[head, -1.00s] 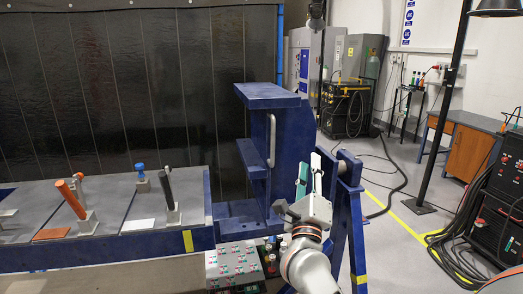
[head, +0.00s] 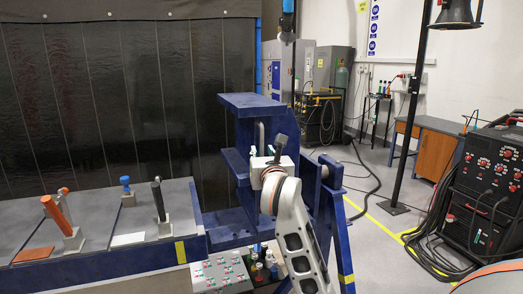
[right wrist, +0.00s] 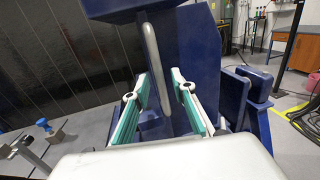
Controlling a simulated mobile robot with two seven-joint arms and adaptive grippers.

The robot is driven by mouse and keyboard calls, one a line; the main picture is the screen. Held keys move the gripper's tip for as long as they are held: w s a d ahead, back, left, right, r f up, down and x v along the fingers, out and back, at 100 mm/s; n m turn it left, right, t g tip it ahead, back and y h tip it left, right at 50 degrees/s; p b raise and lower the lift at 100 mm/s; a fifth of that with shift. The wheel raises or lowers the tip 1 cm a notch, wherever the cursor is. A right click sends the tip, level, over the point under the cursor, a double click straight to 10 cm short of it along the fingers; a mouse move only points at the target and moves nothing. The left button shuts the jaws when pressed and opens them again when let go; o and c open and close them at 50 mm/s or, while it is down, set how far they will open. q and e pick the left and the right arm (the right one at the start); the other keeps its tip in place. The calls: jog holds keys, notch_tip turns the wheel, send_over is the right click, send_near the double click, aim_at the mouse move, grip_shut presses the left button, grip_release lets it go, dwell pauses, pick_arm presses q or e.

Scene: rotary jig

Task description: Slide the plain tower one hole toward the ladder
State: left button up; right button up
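A tall blue tower with flat shelves (head: 252,105) stands past the end of the grey-topped table. It carries a vertical silver handle (right wrist: 152,55), partly hidden by my right gripper in the head view. My right gripper (head: 277,148) is in front of the tower, facing it. In the right wrist view its two teal-padded fingers (right wrist: 161,88) are spread apart and empty. The handle's lower part lies between them in the picture; I cannot tell whether it is within their reach. I cannot tell which thing is the ladder. My left gripper is not in view.
A blue slanted frame (head: 338,225) stands close right of my right arm. A grey button panel (head: 222,272) and several bottles (head: 262,262) sit below. Upright posts, one orange (head: 57,213), stand on the table. A welding cart (head: 485,190) is at the right.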

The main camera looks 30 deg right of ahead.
jog(key=shift+x, duration=1.05)
